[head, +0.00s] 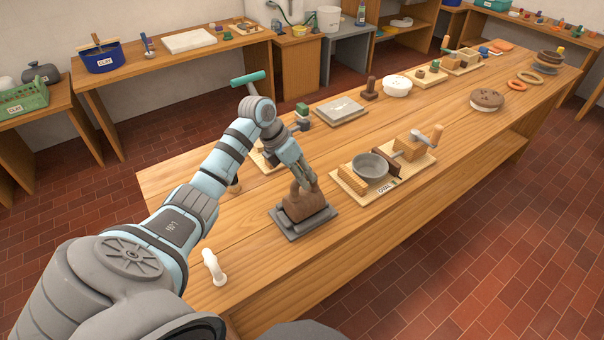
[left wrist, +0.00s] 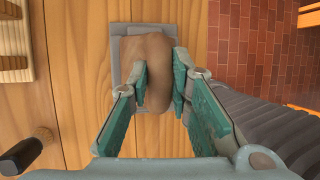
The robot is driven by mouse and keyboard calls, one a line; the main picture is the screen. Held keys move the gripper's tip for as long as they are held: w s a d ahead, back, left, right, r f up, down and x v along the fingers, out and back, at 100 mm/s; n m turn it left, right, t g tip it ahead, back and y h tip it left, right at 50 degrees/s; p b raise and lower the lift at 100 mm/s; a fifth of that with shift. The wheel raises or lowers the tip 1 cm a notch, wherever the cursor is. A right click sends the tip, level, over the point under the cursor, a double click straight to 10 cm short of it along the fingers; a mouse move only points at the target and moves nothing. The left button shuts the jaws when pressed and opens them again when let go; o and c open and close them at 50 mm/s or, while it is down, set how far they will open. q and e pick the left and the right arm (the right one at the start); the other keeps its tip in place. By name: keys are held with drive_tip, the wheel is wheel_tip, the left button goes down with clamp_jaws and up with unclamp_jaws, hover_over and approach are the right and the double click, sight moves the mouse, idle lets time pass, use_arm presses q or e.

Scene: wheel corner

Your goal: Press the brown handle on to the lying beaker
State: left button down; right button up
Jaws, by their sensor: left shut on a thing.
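The brown beaker (head: 306,205) lies on a grey slab (head: 284,227) near the front edge of the bench. It also shows in the left wrist view (left wrist: 158,48). My left gripper (head: 304,184) is right above it, pointing down. The brown handle (head: 294,190) stands at the top of the beaker, between the fingers. In the left wrist view my left gripper (left wrist: 160,82) is shut on the handle (left wrist: 157,92), one finger on each side. Handle and beaker have much the same colour, and the fingers hide part of their meeting line. My right gripper is not in view.
A wooden board with a grey bowl (head: 370,166) stands right of the slab. A white curved piece (head: 213,267) lies on the near left of the bench. A dark-handled brush (left wrist: 22,155) shows in the left wrist view. Bare wood lies in front of the slab.

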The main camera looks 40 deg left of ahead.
use_arm(q)
drive_tip(key=shift+f, duration=0.15)
drive_tip(key=c, duration=1.4)
unclamp_jaws()
drive_tip(key=shift+a, duration=0.1)
